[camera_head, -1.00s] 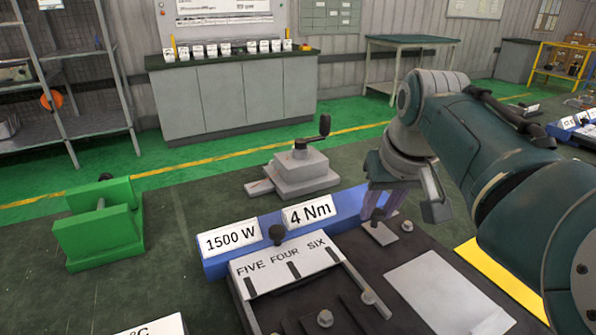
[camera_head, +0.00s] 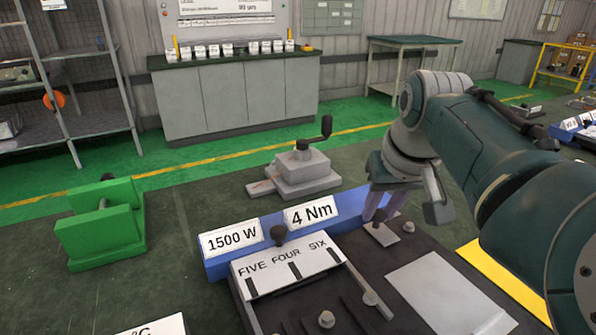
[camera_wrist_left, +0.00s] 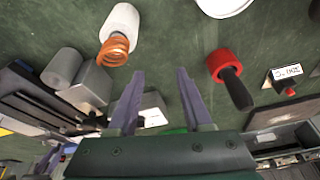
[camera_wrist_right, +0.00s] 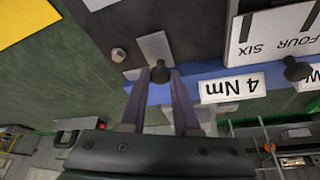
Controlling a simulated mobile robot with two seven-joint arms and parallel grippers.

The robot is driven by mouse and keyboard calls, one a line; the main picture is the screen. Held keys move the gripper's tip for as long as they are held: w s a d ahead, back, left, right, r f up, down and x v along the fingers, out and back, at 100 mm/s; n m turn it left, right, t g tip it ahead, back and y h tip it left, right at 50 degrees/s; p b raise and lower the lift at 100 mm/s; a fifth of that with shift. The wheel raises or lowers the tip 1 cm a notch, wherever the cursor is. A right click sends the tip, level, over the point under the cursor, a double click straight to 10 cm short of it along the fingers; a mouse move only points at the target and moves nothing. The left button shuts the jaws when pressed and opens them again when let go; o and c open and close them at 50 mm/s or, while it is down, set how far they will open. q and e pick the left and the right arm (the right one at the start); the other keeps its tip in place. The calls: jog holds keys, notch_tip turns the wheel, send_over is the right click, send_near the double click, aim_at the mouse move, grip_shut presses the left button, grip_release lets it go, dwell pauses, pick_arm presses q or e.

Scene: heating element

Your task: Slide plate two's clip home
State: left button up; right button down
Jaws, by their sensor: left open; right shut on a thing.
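A small grey clip plate (camera_head: 386,234) with a black knob (camera_head: 379,215) lies on the dark fixture board (camera_head: 372,262), just right of the 4 Nm label. My right gripper (camera_head: 374,204) points down onto it. In the right wrist view, the purple fingers (camera_wrist_right: 160,82) close on either side of the black knob (camera_wrist_right: 160,72), with the grey clip (camera_wrist_right: 154,48) beyond. A second black knob (camera_head: 278,234) stands behind the FIVE FOUR SIX scale (camera_head: 288,262). I cannot tell the clip's exact seating. My left gripper (camera_wrist_left: 157,75) is open and empty above the green floor-coloured surface.
A blue block (camera_head: 345,205) carries the 1500 W and 4 Nm labels. A green holder (camera_head: 102,235) and a grey crank block (camera_head: 300,172) stand behind. The left wrist view shows an orange coil (camera_wrist_left: 115,47) and a red, black-handled tool (camera_wrist_left: 222,66).

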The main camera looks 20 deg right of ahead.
aim_at(395, 242)
jog(key=s+p, duration=0.1)
jog(key=p, duration=0.1)
jog(key=s+p, duration=0.3)
jog(key=p, duration=0.1)
jog(key=shift+s+d+r+p, duration=0.2)
jog(key=shift+s+r+p, duration=0.05)
jog(key=shift+r+p, duration=0.1)
jog(key=shift+s+f+p, duration=0.25)
jog(key=shift+s+p, duration=0.15)
jog(key=shift+f, duration=0.1)
jog(key=c, duration=0.6)
grip_release()
jog(key=shift+s, duration=0.1)
jog(key=shift+c, duration=0.2)
